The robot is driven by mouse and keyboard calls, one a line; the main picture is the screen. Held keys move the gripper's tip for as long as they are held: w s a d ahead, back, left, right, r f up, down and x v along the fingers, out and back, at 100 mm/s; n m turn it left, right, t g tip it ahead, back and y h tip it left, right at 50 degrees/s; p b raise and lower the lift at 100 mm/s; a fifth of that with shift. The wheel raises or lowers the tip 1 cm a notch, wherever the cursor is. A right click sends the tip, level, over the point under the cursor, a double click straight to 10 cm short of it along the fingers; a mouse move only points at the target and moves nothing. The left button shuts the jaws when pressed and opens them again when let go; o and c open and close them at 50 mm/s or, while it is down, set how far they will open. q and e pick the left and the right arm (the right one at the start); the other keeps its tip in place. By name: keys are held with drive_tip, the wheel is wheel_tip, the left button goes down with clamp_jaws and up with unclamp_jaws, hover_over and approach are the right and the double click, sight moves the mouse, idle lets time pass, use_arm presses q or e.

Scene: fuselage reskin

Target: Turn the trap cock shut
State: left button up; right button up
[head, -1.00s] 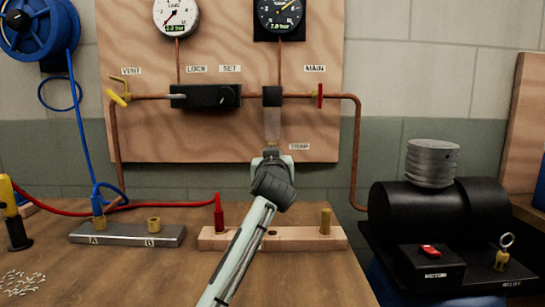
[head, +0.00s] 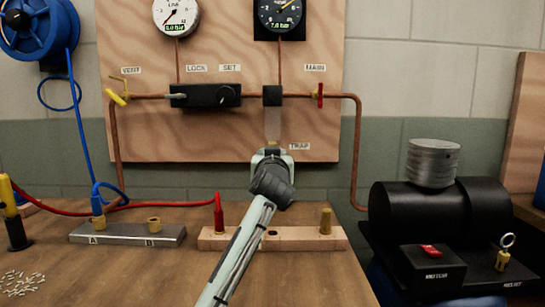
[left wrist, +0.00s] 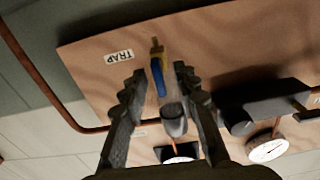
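The trap cock has a blue lever (left wrist: 158,80) and a brass end (left wrist: 155,48) in the left wrist view. It sits under the clear trap bowl (head: 272,125), below the middle of the pipe and left of the TRAP label (head: 300,146). In the head view a bit of its brass shows just above my left gripper (head: 272,153). In the left wrist view my left gripper (left wrist: 158,74) is open, with one finger on each side of the blue lever and gaps to both. The lever lies roughly along the fingers. My right gripper is out of view.
The wooden panel (head: 220,140) behind carries copper pipes, a red MAIN handle (head: 320,95), a yellow VENT handle (head: 118,99) and a black regulator block (head: 205,96). A wooden block (head: 330,238) with a red hose fitting (head: 219,215) stands below, near my arm. A black compressor (head: 420,210) stands right.

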use_arm(q)
drive_tip(key=s, duration=1.2)
drive_tip(key=shift+s+f, duration=0.1)
drive_tip(key=shift+f, duration=0.05)
